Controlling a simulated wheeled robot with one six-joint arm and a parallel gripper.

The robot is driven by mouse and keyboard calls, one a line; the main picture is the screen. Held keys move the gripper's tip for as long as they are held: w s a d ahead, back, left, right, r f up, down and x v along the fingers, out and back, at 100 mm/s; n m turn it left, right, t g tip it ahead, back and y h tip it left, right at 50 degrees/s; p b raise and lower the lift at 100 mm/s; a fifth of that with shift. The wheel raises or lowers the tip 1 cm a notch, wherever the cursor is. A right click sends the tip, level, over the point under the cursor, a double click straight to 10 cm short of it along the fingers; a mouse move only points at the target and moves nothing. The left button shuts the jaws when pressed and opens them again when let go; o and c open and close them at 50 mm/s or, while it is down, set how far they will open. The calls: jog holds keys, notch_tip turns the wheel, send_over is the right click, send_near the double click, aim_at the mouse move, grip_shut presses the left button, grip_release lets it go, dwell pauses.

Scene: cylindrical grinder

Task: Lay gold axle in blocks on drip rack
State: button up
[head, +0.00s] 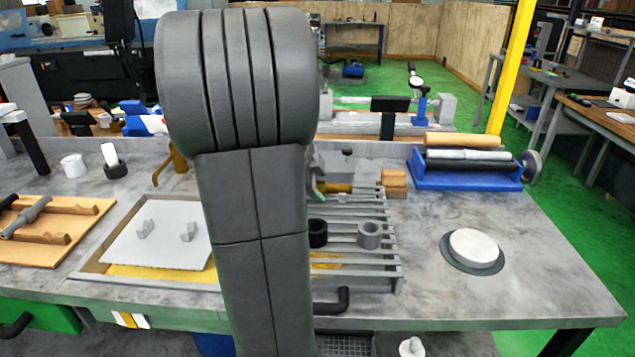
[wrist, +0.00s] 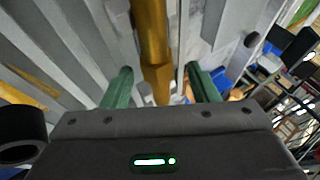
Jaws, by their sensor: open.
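The gold axle (wrist: 152,35) runs between the two green fingers of my gripper (wrist: 163,85) in the wrist view. The fingers are open, with a gap on both sides of it. In the head view a short gold piece (head: 340,188) shows on the slatted rack just right of my arm, beside a green fingertip; the rest is hidden. Two small grey notched blocks, left (head: 145,229) and right (head: 188,231), stand empty on a pale plate (head: 160,255) left of my arm. I cannot tell whether the plate or the slatted rack (head: 372,270) is the drip rack.
A black ring (head: 318,233) and a grey ring (head: 369,235) stand on the slats. A wooden board (head: 55,225) with a grey shaft lies at far left. A blue roller tray (head: 465,178) and a round pale disc (head: 474,248) are at right, with bare bench around the disc.

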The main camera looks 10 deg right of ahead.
jog(key=v, duration=1.4)
jog(key=shift+d+f, duration=0.1)
jog(key=x, duration=1.4)
jog(key=shift+f, duration=0.1)
jog(key=shift+w+r+p, duration=0.1)
jog(key=shift+r+p, duration=0.6)
jog(key=shift+p, duration=0.05)
jog(key=shift+r+p, duration=0.6)
jog(key=shift+p, duration=0.2)
jog(key=shift+f, duration=0.1)
